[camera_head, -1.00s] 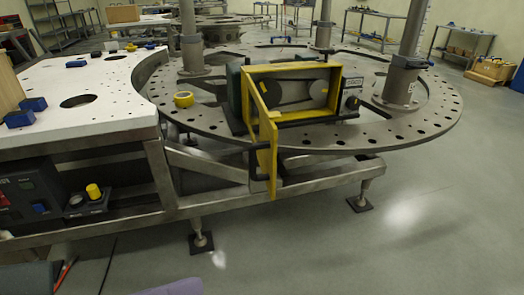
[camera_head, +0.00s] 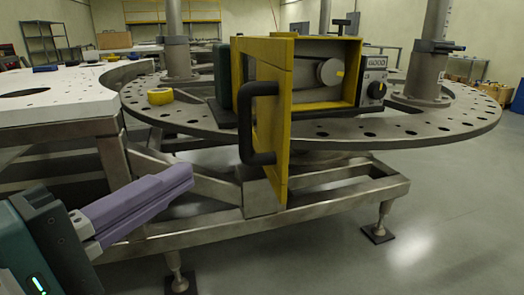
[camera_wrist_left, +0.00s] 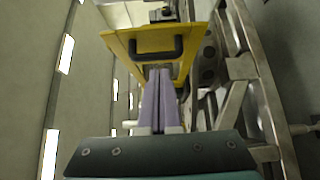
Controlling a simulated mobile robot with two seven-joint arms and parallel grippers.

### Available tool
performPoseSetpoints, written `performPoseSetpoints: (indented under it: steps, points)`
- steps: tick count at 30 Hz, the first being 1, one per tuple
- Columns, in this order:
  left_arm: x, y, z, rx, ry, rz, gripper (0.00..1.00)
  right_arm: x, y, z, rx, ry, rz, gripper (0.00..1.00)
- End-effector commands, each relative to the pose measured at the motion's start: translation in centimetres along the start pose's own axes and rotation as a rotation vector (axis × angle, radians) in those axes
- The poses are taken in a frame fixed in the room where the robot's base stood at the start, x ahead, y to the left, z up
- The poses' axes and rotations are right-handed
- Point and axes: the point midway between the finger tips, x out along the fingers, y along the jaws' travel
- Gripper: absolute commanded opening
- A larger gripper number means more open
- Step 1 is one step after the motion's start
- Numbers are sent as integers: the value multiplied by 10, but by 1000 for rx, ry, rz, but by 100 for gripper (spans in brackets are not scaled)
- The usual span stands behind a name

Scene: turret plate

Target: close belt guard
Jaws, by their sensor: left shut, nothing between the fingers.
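The yellow belt guard door (camera_head: 274,120) stands swung open toward me at the left side of its yellow housing (camera_head: 330,75). A black handle (camera_head: 250,122) is on the door's outer face. A pulley (camera_head: 329,72) shows inside the housing; the door hides part of the inside. My left gripper (camera_head: 188,175) is shut and empty, with purple fingers, lower left of the handle and apart from it. In the left wrist view the shut fingers (camera_wrist_left: 161,80) point toward the door (camera_wrist_left: 122,44) and its handle (camera_wrist_left: 156,50). My right gripper is not in view.
The housing stands on a round grey plate with holes (camera_head: 455,125), on a metal frame (camera_head: 350,180). A white table (camera_head: 60,100) is at left. Grey posts (camera_head: 428,70) rise from the plate. Open floor lies at the right.

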Motion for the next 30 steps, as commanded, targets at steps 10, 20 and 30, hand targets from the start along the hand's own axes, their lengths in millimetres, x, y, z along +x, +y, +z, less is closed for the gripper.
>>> performPoseSetpoints:
  steps: [10,20,30]
  points:
    - [73,2,1,0,-3,2,0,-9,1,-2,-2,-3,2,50]
    - [110,2,26,3,-4,-1,0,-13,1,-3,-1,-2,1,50]
    - [114,1,30,4,-3,-1,0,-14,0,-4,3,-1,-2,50]
